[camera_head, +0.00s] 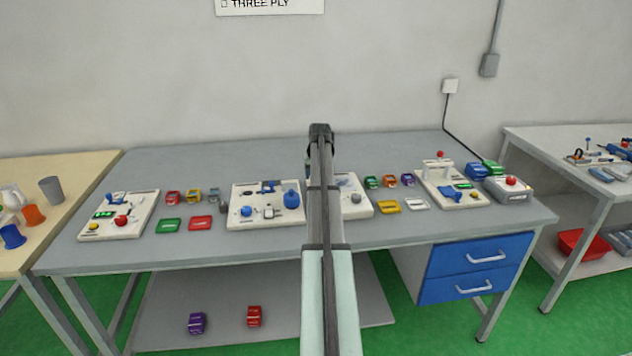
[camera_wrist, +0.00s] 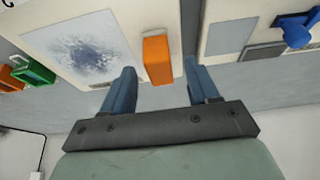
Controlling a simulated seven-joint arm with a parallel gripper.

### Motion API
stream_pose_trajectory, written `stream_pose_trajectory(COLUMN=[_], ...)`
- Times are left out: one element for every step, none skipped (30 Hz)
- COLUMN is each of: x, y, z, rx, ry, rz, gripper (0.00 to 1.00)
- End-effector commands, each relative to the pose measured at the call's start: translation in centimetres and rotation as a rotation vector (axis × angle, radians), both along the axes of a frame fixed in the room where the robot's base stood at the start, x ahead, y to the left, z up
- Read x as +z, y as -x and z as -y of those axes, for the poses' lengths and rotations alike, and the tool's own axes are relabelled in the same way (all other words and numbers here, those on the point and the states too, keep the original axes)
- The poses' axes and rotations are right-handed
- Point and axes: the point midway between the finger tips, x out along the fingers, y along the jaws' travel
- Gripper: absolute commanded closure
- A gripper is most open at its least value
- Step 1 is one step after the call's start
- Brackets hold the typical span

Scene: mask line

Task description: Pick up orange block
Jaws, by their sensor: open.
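In the wrist view, an orange block (camera_wrist: 157,60) is on a white board (camera_wrist: 112,22) with a dark smudged square. My gripper (camera_wrist: 161,73) is open, with one blue finger on each side of the block's near part. The block looks nearer the left finger; I see no contact. In the head view my arm hides this block, and the gripper's fingers are not clear. A second orange block (camera_head: 390,181) stands in a row with a green block (camera_head: 372,182) and a purple block (camera_head: 407,180). Its orange side also shows at the wrist view's left edge (camera_wrist: 10,87).
Another white board (camera_head: 265,204) with a blue knob lies left of my arm. Further boards stand at the left (camera_head: 119,214) and right (camera_head: 452,187). Coloured trays and small blocks lie between them. The grey table's front strip (camera_head: 200,250) is clear. A wall stands behind.

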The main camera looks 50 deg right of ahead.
Motion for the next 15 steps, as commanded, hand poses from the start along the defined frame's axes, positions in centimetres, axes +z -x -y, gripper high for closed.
stream_pose_trajectory(x=[-0.8,-1.1,-1.5,-1.7,-1.9,-2.0,-2.1,-2.1,-2.1,-2.1,-2.0,-2.0,-2.0,-2.0,-2.0], y=[-0.2,-0.4,-0.5,-0.5,-0.6,-0.6,-0.6,-0.6,-0.6,-0.6,-0.6,-0.6,-0.6,-0.6,-0.6], z=[0.3,0.4,0.5,0.6,0.6,0.6,0.6,0.6,0.6,0.6,0.6,0.6,0.6,0.6,0.6], rx=[0.0,0.0,0.0,0.0,0.0,0.0,0.0,0.0,0.0,0.0,0.0,0.0,0.0,0.0,0.0], ry=[-0.001,-0.001,0.0,0.0,0.0,0.0,0.0,0.0,0.0,0.001,0.001,0.001,0.0,0.0,0.0], rz=[-0.001,-0.001,0.0,0.0,0.0,0.0,0.0,0.0,0.0,0.001,0.001,0.001,0.0,0.0,0.0], gripper=[0.4,0.4,0.4,0.4,0.4,0.4,0.4,0.4,0.4,0.4,0.4,0.4,0.43,0.46,0.5])
